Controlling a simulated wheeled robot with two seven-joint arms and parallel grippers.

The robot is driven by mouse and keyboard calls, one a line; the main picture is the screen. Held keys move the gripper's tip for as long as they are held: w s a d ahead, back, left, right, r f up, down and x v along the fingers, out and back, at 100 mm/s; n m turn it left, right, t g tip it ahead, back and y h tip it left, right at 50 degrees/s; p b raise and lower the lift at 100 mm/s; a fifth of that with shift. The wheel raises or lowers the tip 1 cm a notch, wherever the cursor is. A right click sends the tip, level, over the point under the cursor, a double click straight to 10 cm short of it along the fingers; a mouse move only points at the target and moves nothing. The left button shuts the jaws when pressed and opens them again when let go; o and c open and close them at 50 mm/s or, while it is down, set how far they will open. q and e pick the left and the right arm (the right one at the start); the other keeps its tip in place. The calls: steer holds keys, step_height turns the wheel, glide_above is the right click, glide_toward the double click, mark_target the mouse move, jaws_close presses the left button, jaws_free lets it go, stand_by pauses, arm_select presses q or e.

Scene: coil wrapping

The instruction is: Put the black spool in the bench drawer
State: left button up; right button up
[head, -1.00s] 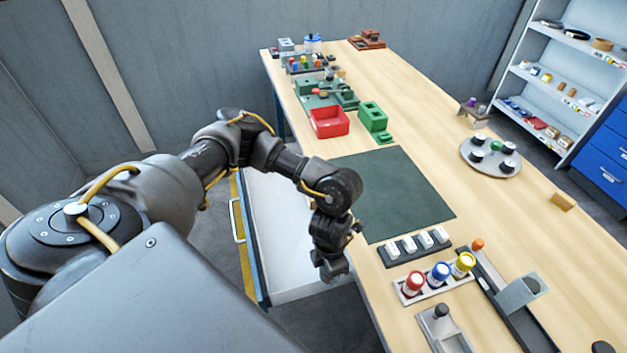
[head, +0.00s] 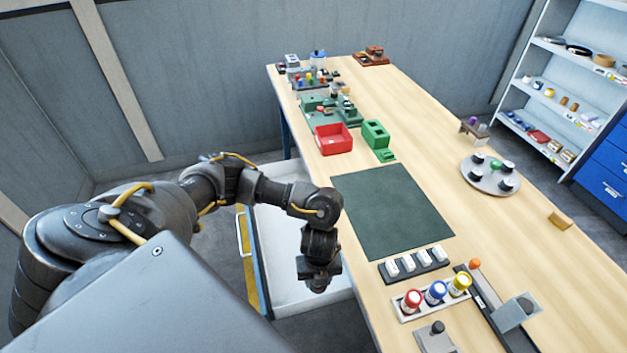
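The bench drawer (head: 279,232) is pulled out on the left side of the bench, and its pale inside shows with nothing clearly lying in it. My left gripper (head: 320,286) hangs pointing down over the near part of the drawer. Its fingers are small and dark, so I cannot tell whether they are open or hold something. I cannot make out the black spool for certain. Several small pieces with dark tops stand around a green one on the round grey tray (head: 484,187) at the right. My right gripper is not in view.
A dark green mat (head: 395,215) lies clear on the bench beside the drawer. A red bin (head: 333,140) and a green block (head: 375,134) stand beyond it. White pieces in a black rack (head: 415,264) and red, blue and yellow-capped bottles (head: 436,292) stand nearer.

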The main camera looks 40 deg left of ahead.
arm_select(q)
steer(key=w+a+f+b, duration=0.2)
steer(key=w+a+f, duration=0.1)
steer(key=f, duration=0.1)
steer(key=w+a+f+b, duration=0.2)
steer(key=w+a+f, duration=0.1)
steer(key=a, duration=0.1)
steer(key=shift+w+a+f, duration=0.3)
steer(key=shift+w+f, duration=0.05)
steer(key=shift+w+a+f, duration=0.2)
steer(key=shift+w+f, duration=0.05)
steer(key=shift+a+f, duration=0.15)
steer(key=shift+f, duration=0.2)
steer(key=shift+w+f, duration=0.15)
steer(key=shift+f, duration=1.3)
steer(key=shift+f+b, duration=0.1)
steer(key=shift+b, duration=0.25)
steer(key=o, duration=1)
steer(key=shift+c, duration=0.2)
